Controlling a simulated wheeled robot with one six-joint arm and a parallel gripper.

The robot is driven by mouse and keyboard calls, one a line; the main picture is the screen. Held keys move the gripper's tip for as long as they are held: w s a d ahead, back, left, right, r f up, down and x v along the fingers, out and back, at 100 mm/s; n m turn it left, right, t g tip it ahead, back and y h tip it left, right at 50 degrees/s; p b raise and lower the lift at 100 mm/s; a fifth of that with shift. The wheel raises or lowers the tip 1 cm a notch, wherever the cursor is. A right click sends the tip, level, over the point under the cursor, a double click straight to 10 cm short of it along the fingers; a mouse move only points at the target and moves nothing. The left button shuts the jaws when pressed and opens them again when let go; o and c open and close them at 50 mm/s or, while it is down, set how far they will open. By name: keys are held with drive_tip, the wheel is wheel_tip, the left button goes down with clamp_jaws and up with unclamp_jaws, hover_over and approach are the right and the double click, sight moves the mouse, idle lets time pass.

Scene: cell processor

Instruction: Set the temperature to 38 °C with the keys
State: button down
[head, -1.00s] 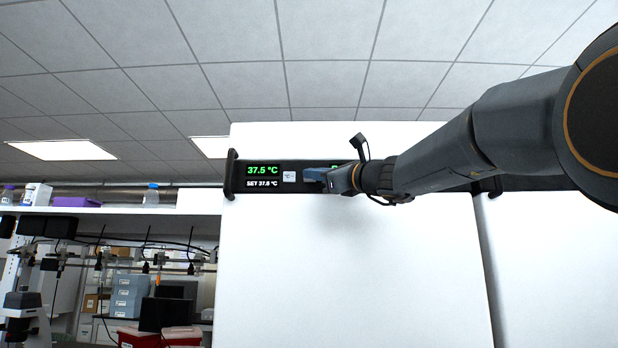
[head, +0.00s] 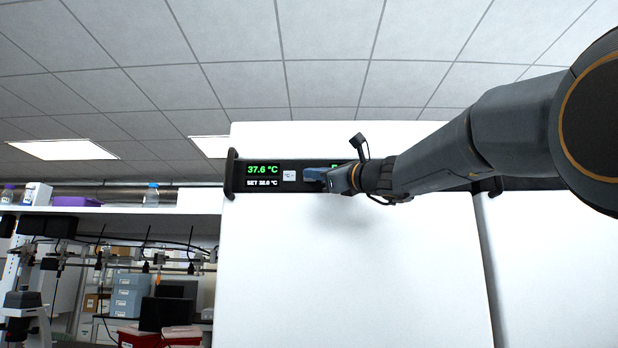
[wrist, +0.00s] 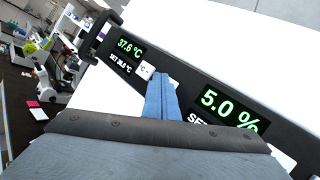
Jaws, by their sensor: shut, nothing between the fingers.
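The dark control panel (head: 268,186) runs along the top of the white cabinet. Its green temperature display (head: 262,170) reads 37.6 °C. The small SET line (head: 262,183) below appears to read 38.0 °C, but its digits are blurred. The white °C key (head: 289,175) is just right of the display. My gripper (head: 310,174) is shut and empty, its blue fingertips at the panel close to the key's right side. In the wrist view, the fingertips (wrist: 157,78) overlap the right part of the key (wrist: 146,69); whether they touch it is unclear.
A second display (wrist: 229,107) reading 5.0 % is right of my fingers, its SET line partly hidden by my gripper. Black handles stick out at the panel ends. A lab bench with a shelf (head: 120,210) and boxes stands at left.

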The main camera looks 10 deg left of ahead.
drive_tip(key=shift+s+d+b, duration=0.15)
drive_tip(key=shift+s+b, duration=0.25)
drive_tip(key=shift+s, duration=0.2)
drive_tip(key=shift+s+d+b, duration=0.2)
drive_tip(key=shift+s+b, duration=0.25)
drive_tip(key=shift+s, duration=0.35)
drive_tip(key=shift+s+d+b, duration=0.2)
drive_tip(key=shift+s+b, duration=0.3)
drive_tip(key=shift+s, duration=0.35)
drive_tip(key=shift+s+d+b, duration=0.2)
drive_tip(key=shift+s+b, duration=0.25)
drive_tip(key=shift+s, duration=0.35)
